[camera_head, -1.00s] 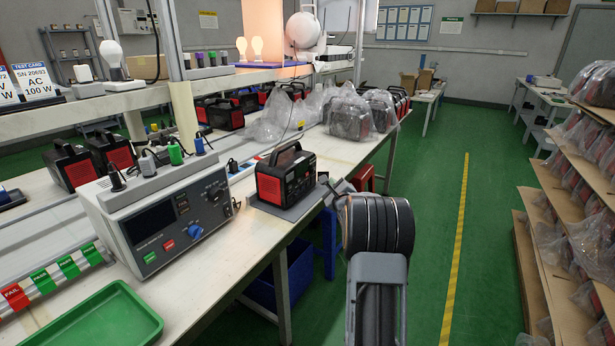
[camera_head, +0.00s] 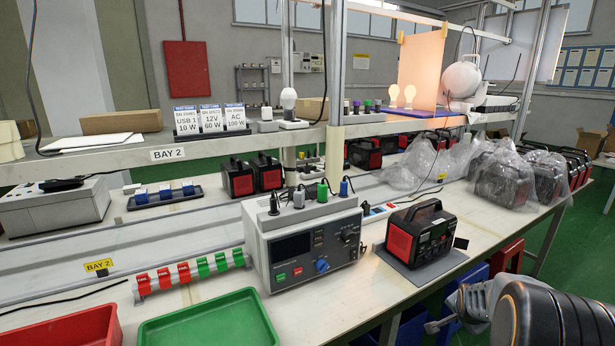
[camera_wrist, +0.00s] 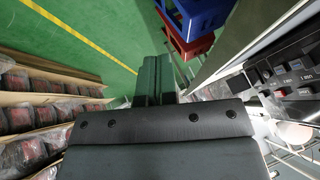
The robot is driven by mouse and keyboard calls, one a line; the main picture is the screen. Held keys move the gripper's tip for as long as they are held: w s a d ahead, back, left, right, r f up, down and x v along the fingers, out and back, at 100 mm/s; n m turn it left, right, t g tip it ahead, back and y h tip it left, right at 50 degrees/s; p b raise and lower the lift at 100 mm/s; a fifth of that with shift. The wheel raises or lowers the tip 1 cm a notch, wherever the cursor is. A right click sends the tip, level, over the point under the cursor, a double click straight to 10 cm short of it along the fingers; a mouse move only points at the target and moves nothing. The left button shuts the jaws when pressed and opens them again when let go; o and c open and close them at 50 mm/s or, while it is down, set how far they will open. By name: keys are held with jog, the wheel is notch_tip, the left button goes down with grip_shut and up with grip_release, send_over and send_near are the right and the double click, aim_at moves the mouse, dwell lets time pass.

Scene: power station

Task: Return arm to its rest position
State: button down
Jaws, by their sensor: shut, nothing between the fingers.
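My gripper (camera_wrist: 155,80) points down the wrist view, its two dark fingers together with nothing between them. In the head view my arm sits at the lower right corner, beyond the bench's front edge. A black and red power station (camera_head: 419,236) stands upright on a grey mat (camera_head: 451,264) on the bench, left of my arm and apart from it. Part of a dark unit with buttons (camera_wrist: 292,76) shows at the right of the wrist view.
The bench holds a grey tester (camera_head: 305,240), a green tray (camera_head: 208,322) and a red tray (camera_head: 62,328). Bagged units (camera_head: 503,180) stand at its far end. A blue crate (camera_wrist: 200,15) and a red crate (camera_wrist: 188,45) lie below my gripper. Green floor is open beside loaded shelves (camera_wrist: 35,115).

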jog(key=s+a+r+n+g+y+p, duration=0.1)
jog(key=s+a+r+n+y+p, duration=0.1)
jog(key=s+a+r+n+p, duration=0.4)
jog(key=s+a+r+n+g+y+p, duration=0.1)
jog(key=s+a+r+n+p, duration=0.6)
jog(key=s+a+r, duration=0.5)
jog(key=a+r+p, duration=0.2)
jog(key=a+r, duration=0.4)
jog(key=r, duration=0.2)
jog(key=shift+s+a+r+g+y, duration=0.15)
jog(key=shift+s+a+g+y, duration=0.15)
jog(key=shift+s+y, duration=0.1)
jog(key=shift+a, duration=0.1)
